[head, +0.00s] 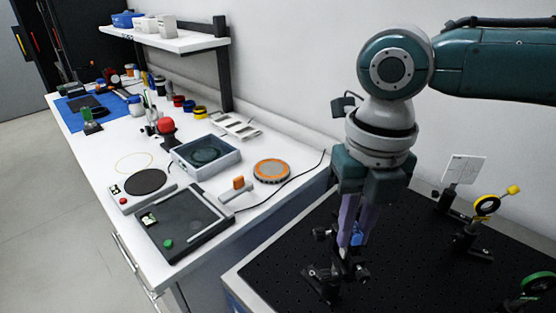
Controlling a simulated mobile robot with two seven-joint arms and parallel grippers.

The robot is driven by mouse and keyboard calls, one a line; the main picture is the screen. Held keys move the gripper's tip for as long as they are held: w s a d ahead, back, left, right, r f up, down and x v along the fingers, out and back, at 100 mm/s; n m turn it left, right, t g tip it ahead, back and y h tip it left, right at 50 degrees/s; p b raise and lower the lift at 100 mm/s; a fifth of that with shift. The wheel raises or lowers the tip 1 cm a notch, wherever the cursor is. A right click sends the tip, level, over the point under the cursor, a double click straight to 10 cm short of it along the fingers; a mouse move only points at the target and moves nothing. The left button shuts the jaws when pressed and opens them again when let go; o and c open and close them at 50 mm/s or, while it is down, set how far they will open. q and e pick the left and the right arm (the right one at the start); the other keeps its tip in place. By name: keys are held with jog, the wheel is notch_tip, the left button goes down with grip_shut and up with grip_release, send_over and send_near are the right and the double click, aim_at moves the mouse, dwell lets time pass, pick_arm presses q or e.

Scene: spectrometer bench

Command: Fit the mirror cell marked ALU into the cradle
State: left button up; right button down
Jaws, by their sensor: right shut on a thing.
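My right gripper (353,240) points down over the black perforated board (285,245). Its purple fingers are shut on a small blue part (358,236), mostly hidden by the fingers. This may be the mirror cell, but no ALU mark can be read. A black mount (322,283) stands on the board right below and around the fingertips. It may be the cradle. I cannot tell whether the blue part is seated in it or held just above it. My left gripper is not in view.
On the board at right stand a white card on a post (464,170), a yellow-ringed mount (486,206) and a green-ringed mount (538,286). The white bench (95,155) at left holds a grey tray (226,163), an orange disc (271,171) and a black panel (190,222).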

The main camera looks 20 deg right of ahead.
jog(key=shift+f, duration=0.2)
jog(key=shift+d+f, duration=0.1)
dwell(0.4)
jog(key=c, duration=0.8)
grip_release()
jog(key=shift+d+f, duration=0.1)
jog(key=shift+o, duration=0.2)
jog(key=shift+r, duration=0.25)
notch_tip(320, 180, up, 10)
jog(key=shift+f+b, duration=0.1)
jog(key=shift+b, duration=0.35)
